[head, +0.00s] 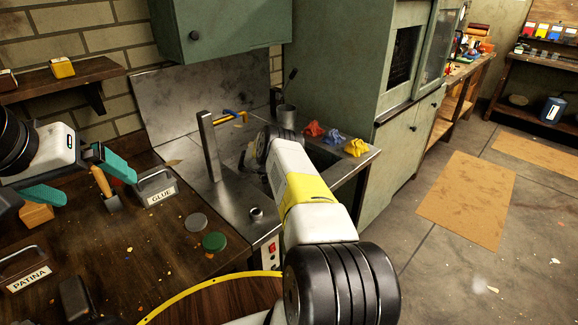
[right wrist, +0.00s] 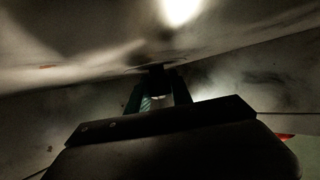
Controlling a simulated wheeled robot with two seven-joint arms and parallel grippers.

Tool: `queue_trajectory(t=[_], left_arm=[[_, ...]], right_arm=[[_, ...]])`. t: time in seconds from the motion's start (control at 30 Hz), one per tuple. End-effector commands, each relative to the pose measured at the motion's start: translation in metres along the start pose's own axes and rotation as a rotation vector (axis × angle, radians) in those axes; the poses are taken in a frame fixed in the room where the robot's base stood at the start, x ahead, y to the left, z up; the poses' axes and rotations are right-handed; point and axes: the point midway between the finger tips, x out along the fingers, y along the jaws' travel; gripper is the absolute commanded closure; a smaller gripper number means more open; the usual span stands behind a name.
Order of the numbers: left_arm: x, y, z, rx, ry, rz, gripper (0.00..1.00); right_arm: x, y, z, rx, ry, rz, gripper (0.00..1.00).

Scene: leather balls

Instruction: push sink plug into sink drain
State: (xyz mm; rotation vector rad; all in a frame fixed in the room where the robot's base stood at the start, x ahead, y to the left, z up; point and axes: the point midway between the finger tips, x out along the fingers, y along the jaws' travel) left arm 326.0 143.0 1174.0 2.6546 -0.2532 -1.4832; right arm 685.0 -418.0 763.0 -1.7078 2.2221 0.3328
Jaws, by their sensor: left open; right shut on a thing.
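The metal sink (head: 344,165) is set in the steel counter at center, largely covered by my right arm. My right gripper (right wrist: 157,88) is hidden in the head view. In the dim right wrist view its fingers converge on a small dark piece, the sink plug (right wrist: 155,68), at the metal sink surface. I cannot tell whether the plug sits in the drain; the drain itself is not distinguishable. My left gripper (head: 78,178) is open, with teal fingers apart, above the wooden bench at left, away from the sink.
The faucet (head: 209,145) rises left of the sink. Red, blue and yellow cloths (head: 334,137) lie on the far rim, beside a metal cup (head: 286,116). A GLUE box (head: 157,188), a green lid (head: 214,241) and a PATINA box (head: 27,272) occupy the bench. Floor at right is open.

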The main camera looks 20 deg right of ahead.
Motion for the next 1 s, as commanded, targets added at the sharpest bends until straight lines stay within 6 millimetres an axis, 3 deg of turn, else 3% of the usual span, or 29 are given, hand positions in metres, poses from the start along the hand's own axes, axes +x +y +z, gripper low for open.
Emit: queue_trajectory(t=[0.03, 0.5, 1.0], left_arm=[[0.0, 0.0, 0.0, 0.0, 0.0, 0.0, 0.0], [0.0, 0.0, 0.0, 0.0, 0.0, 0.0, 0.0], [0.0, 0.0, 0.0, 0.0, 0.0, 0.0, 0.0]], right_arm=[[0.004, 0.004, 0.006, -0.01, 0.0, 0.004, 1.0], [-0.004, 0.003, -0.01, -0.009, 0.002, 0.004, 1.0], [-0.006, 0.001, -0.012, -0.007, 0.001, 0.002, 1.0]])
